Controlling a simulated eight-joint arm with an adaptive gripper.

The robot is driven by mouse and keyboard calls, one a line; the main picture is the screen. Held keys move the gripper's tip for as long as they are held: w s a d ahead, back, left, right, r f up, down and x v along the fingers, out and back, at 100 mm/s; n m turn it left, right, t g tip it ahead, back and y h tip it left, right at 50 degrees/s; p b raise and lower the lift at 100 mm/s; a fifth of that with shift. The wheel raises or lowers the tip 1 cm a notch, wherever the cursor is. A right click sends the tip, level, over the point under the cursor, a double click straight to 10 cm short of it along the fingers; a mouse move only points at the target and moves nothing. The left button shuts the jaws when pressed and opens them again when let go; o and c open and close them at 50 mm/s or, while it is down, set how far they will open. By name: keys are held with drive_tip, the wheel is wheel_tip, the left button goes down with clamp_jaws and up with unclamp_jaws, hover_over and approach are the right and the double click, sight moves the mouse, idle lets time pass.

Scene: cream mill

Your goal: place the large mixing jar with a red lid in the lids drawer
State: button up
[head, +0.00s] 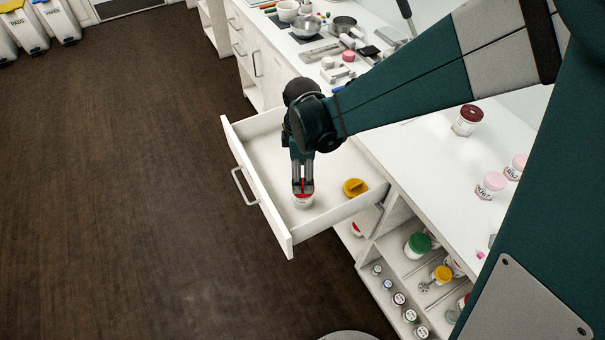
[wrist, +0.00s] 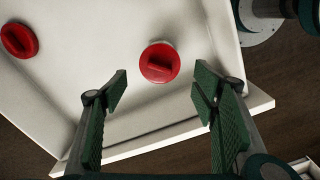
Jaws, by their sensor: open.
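A white jar with a red lid (head: 304,202) stands upright in the open white drawer (head: 246,176), near its front corner. In the wrist view its round red lid (wrist: 160,62) with a raised grip bar shows from above, just beyond the fingertips. My gripper (head: 303,187) is over this jar in the head view. In the wrist view my gripper (wrist: 162,90) is open, with nothing between its two green-padded fingers. I cannot tell the exact gap between fingertips and lid.
A yellow lid (head: 355,187) lies in the drawer. Another red lid (wrist: 18,40) shows in the wrist view; my arm probably hides it in the head view. A dark-red-lidded jar (head: 467,120) and pink-lidded jars (head: 490,185) stand on the counter. Shelves below hold several jars.

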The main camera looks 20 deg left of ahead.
drive_tip(key=shift+d, duration=0.1)
idle(0.8)
drive_tip(key=d+r+m+t+y, duration=0.1)
drive_tip(key=d+r+m+t, duration=0.2)
drive_tip(key=d+r+m, duration=1)
drive_tip(key=s+d+r+m+t, duration=0.2)
drive_tip(key=s+d+r+m, duration=0.2)
drive_tip(key=d, duration=0.9)
drive_tip(key=s+d+r+m+t+h, duration=0.1)
drive_tip(key=s+d+r+m, duration=0.3)
drive_tip(key=d, duration=0.8)
drive_tip(key=shift+s+d+r+m+t, duration=0.35)
drive_tip(key=shift+s+t, duration=0.25)
drive_tip(key=shift+s, duration=0.25)
